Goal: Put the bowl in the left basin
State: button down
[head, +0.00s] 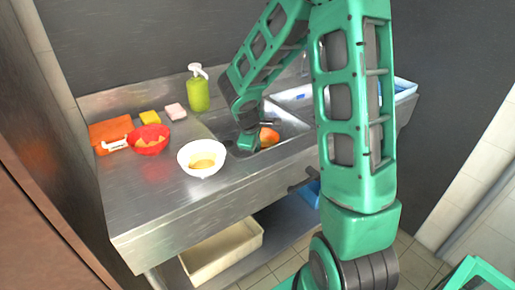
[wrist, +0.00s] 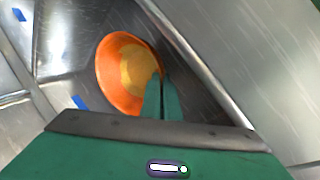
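An orange bowl (wrist: 117,84) with a yellowish inside is in or just over the left basin (head: 290,127). In the head view the bowl (head: 268,137) shows partly behind my gripper (head: 250,141). In the wrist view my gripper (wrist: 162,88) has its two teal fingers close together at the bowl's right rim, with the rim between them. The bowl looks tilted. I cannot tell whether it touches the basin floor.
A white bowl (head: 202,158) and a red bowl (head: 150,139) stand on the steel counter (head: 160,200). A cream tub (head: 210,252) sits below.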

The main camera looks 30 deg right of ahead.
jog(key=shift+f, duration=0.55)
jog(key=c, duration=2)
grip_release()
jog(key=shift+f, duration=0.1)
jog(key=shift+r, duration=0.45)
jog(key=v, duration=1.2)
jog(key=s+d+m+g+y, duration=0.1)
jog(key=s+m, duration=0.3)
jog(key=s, duration=0.6)
jog(key=s+d+r+m+g+y, duration=0.1)
jog(key=s+m+y, duration=0.1)
jog(key=s+m, duration=0.3)
jog(key=s+d+m+g+y, duration=0.1)
jog(key=s+m, duration=0.4)
jog(key=s, duration=0.9)
jog(key=shift+s+d+r+y, duration=0.3)
jog(key=shift+d, duration=0.05)
